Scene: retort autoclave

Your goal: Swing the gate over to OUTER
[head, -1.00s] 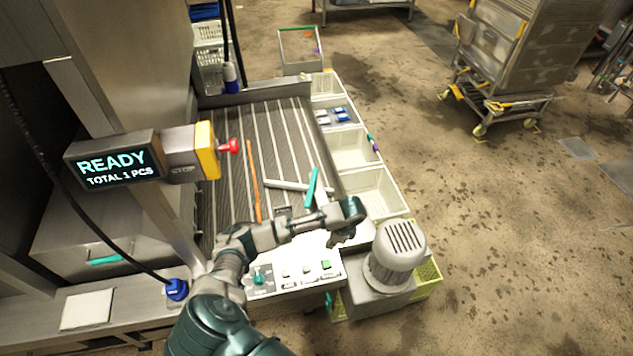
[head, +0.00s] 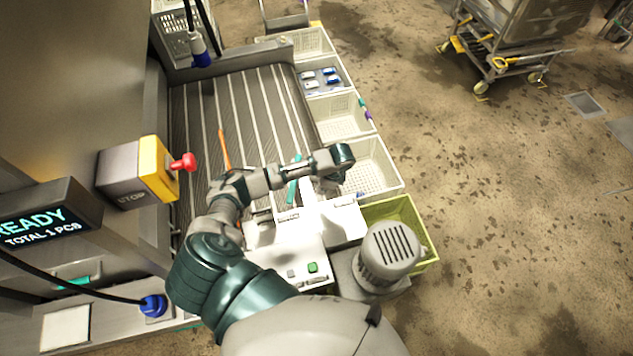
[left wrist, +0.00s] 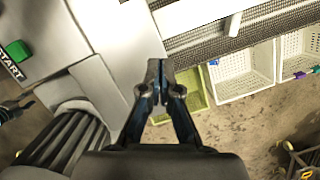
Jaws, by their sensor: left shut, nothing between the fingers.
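The ribbed belt (head: 205,125) carries a slim orange bar (head: 223,148) and a teal bar (head: 293,182) near its close right corner. I cannot tell which piece is the gate, and no OUTER mark is legible. My left gripper (head: 333,184) hangs over the close end of the belt, beside the teal bar and partly hidden by its wrist. In the left wrist view its fingertips (left wrist: 162,72) are together and empty, over the edge of a pale panel. A short white bar (left wrist: 235,23) crosses the belt edge there, apart from the fingers. My right gripper is out of view.
White bins (head: 375,168) line the belt's right side. A green crate (head: 405,215) and a ribbed motor (head: 390,254) stand at the close right. A red stop button (head: 183,163) juts out at left.

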